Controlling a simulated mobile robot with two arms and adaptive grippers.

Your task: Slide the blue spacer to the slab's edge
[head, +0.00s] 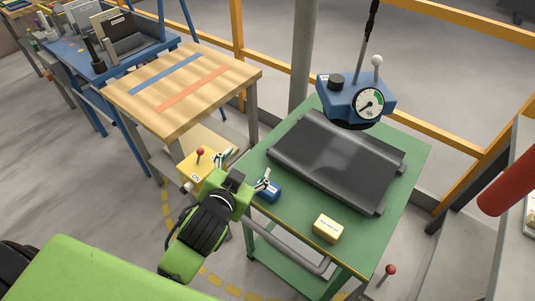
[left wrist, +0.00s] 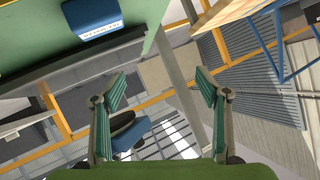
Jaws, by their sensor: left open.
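The blue spacer (head: 269,191) is a small block with a white label. It rests on the green tabletop (head: 290,220) near its left edge, apart from the dark grey slab (head: 335,160). It also shows at the top of the left wrist view (left wrist: 92,17), close to the green top's edge. My left gripper (head: 247,165) is open and empty, just beyond the table's left edge. One fingertip is close to the spacer; I cannot tell if they touch. In the left wrist view its two fingers (left wrist: 160,92) stand wide apart with nothing between them. My right gripper is not in view.
A yellow labelled block (head: 328,228) sits near the table's front edge. A yellow box with a red knob (head: 197,165) is left of my gripper. A wooden table (head: 181,85) stands behind it.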

